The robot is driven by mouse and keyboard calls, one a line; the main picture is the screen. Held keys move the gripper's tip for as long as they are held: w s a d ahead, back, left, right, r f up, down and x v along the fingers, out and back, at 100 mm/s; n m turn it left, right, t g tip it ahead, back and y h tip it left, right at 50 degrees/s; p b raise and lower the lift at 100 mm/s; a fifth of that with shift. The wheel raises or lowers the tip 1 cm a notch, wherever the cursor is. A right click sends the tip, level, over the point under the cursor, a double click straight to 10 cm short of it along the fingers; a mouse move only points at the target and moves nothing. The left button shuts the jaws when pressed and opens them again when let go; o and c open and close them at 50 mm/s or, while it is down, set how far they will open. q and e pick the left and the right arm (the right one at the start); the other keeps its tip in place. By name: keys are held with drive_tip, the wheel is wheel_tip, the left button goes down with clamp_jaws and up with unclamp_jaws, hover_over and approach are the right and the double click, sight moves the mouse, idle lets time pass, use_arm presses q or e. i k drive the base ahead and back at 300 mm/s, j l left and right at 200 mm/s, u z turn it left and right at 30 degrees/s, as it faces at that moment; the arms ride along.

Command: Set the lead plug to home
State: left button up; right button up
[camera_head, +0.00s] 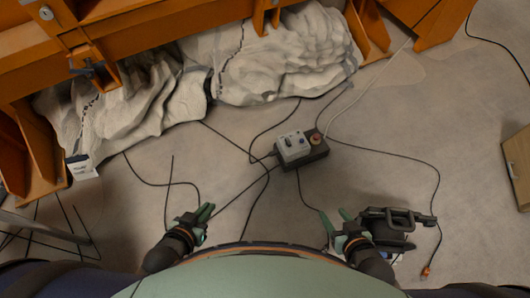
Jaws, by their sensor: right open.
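A small orange-red plug (427,271) lies on the floor at the lower right, at the end of a black lead. The lead runs up and left to the grey-and-black control box (295,147), which has knobs and a red button on top. My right gripper (337,217) has green fingers, is open and is well left of the plug. Beside its right side is a black device with a handle (395,222); I cannot tell if they touch. My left gripper (198,212) is open and empty, left of centre. No place marked home is clear to me.
An orange steel frame (150,38) with crumpled whitish bags or sheeting (270,60) fills the top. Several black cables cross the floor (240,180). A wooden box (518,165) stands at the right edge. The floor right of the control box is mostly free.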

sight(275, 152)
drive_tip(key=i+j, duration=0.85)
drive_tip(key=z, duration=1.1)
